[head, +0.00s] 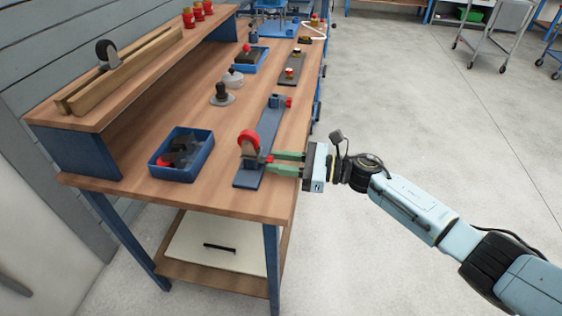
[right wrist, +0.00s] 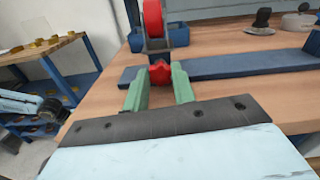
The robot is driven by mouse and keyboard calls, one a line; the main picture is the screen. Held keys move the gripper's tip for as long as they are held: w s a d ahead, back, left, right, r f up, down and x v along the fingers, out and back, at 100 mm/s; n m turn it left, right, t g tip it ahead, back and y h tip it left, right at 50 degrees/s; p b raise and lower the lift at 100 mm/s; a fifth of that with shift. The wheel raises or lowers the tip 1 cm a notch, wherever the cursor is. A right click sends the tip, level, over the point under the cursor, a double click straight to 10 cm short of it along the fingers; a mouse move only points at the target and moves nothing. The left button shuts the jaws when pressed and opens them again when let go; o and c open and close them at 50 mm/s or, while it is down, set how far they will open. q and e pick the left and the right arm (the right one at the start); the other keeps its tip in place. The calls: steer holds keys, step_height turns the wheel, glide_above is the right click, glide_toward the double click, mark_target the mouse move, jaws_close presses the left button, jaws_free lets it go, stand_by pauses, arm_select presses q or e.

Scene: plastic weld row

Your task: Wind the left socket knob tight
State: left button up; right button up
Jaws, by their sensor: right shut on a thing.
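A long blue-grey plate (head: 266,136) lies on the wooden bench, with a socket at each end. The near socket, on the left in the right wrist view, holds an upright caster with a red wheel (head: 249,140); the wheel also shows there (right wrist: 153,18). My right gripper (head: 273,162) reaches in level from the right, its green fingers on either side of this socket's red knob (right wrist: 160,75), shut on it. The far socket (head: 275,101) has its own red knob (head: 289,102) and looks empty. My left gripper is not in view.
A blue bin (head: 182,154) with dark and red parts stands left of the plate. A dark-topped grey piece (head: 222,94) stands behind it. A raised shelf (head: 130,75) runs along the wall side. Open floor lies right of the bench.

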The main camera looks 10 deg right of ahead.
steer(key=shift+m, duration=3.1)
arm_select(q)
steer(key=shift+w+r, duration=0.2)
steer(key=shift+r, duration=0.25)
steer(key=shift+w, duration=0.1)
arm_select(e)
steer(key=o, duration=1)
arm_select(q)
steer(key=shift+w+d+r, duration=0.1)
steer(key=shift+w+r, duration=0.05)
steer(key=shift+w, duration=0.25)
